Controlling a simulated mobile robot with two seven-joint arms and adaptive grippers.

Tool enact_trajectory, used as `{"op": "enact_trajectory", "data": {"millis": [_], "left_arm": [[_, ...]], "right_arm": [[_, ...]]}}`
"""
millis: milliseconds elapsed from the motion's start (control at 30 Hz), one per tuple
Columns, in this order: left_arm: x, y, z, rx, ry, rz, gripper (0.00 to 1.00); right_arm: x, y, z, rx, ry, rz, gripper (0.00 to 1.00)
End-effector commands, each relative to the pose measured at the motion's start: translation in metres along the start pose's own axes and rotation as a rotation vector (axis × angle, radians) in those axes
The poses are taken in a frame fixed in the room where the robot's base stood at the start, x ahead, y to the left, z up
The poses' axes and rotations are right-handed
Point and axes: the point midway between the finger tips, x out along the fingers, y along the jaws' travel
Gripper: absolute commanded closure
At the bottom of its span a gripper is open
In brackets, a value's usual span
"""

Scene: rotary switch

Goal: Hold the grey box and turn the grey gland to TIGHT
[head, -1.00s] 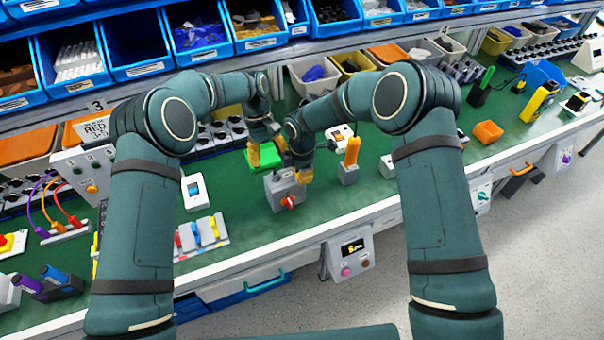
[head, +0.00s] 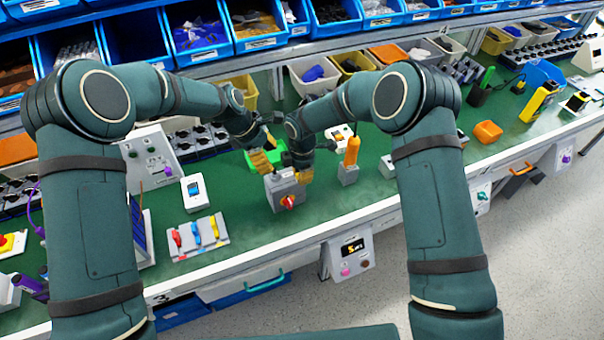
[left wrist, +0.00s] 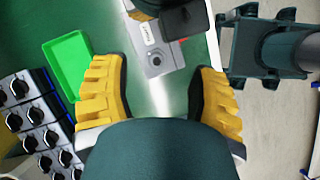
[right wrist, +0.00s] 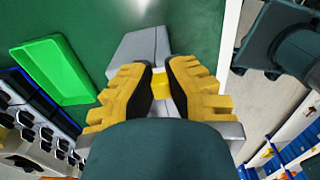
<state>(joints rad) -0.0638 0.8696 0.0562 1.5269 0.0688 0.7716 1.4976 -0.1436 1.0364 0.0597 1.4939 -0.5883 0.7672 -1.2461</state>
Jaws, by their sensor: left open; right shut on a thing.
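The grey box (head: 284,188) stands on the green bench with a red rotary handle (head: 288,202) on its front. My right gripper (head: 304,176) is shut on the box from above and behind; the right wrist view shows the box (right wrist: 138,50) at its fingers, with a yellow patch between them. My left gripper (head: 266,158) is open and empty, just behind and left of the box. In the left wrist view the box (left wrist: 150,40) lies beyond its spread fingers, bearing a white label and a small round grey part (left wrist: 156,61), possibly the gland. The label is too small to read.
A green tray (left wrist: 68,72) lies close to the box on the left. An orange-handled grey item (head: 350,160) stands to its right. A panel with coloured levers (head: 196,236) lies front left. The bench's front edge is close by.

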Motion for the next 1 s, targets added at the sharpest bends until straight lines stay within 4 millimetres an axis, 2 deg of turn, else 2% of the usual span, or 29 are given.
{"op": "enact_trajectory", "data": {"millis": [200, 500, 933, 967, 1000], "left_arm": [[0.028, 0.000, -0.013, -0.001, 0.000, -0.002, 0.40], [0.054, 0.000, -0.026, 0.000, 0.000, -0.002, 0.40], [0.059, 0.000, -0.029, 0.001, 0.000, -0.001, 0.40], [0.059, 0.000, -0.029, 0.002, 0.000, -0.001, 0.42], [0.059, 0.000, -0.029, 0.002, 0.000, -0.001, 0.56]], "right_arm": [[0.000, 0.000, 0.000, 0.000, 0.000, -0.001, 1.00], [0.000, 0.000, 0.000, 0.000, 0.000, -0.001, 1.00], [0.000, 0.000, 0.000, 0.000, 0.000, -0.001, 1.00], [0.000, 0.000, 0.000, 0.000, 0.000, -0.001, 1.00], [0.000, 0.000, 0.000, 0.000, 0.000, -0.001, 1.00]]}}
